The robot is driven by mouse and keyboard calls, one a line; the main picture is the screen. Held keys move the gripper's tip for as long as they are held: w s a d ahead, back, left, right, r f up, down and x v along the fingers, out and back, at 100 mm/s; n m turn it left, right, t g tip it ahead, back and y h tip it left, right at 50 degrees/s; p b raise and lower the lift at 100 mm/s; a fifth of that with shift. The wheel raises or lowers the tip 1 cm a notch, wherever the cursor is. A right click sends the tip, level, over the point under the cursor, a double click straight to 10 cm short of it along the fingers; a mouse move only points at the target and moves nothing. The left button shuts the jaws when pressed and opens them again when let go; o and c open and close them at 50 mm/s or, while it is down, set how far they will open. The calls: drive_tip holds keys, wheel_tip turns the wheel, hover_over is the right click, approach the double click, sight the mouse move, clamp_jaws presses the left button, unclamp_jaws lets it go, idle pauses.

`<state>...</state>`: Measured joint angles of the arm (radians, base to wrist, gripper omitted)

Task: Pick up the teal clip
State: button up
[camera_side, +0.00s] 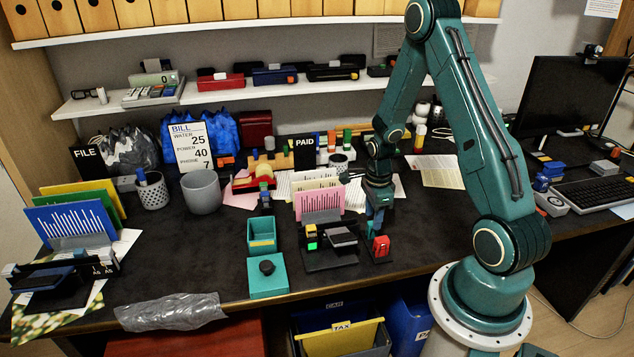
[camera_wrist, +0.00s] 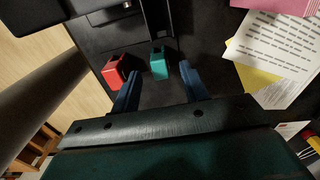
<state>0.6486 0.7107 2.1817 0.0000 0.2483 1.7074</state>
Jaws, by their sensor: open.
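The teal clip (camera_wrist: 158,64) stands on the dark desk in the wrist view, beside a black fixture. My gripper (camera_wrist: 159,72) is open, with one blue finger to the left of the clip and one to its right. The clip lies near the line between the fingertips, with no visible contact. In the side view my gripper (camera_side: 376,215) points down close over the desk.
A red clip (camera_wrist: 114,70) stands just outside the left finger, and it also shows in the side view (camera_side: 381,246). A black fixture (camera_side: 330,258) with a yellow-green clip (camera_side: 311,236) is to the left. White sheets (camera_wrist: 277,48) lie to the right in the wrist view.

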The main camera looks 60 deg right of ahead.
drive_tip(key=shift+s+f, duration=0.1)
drive_tip(key=shift+f, duration=2.5)
clamp_jaws()
drive_tip(key=shift+r, duration=0.25)
wheel_tip(320, 180, up, 20)
drive_tip(key=shift+f, duration=0.2)
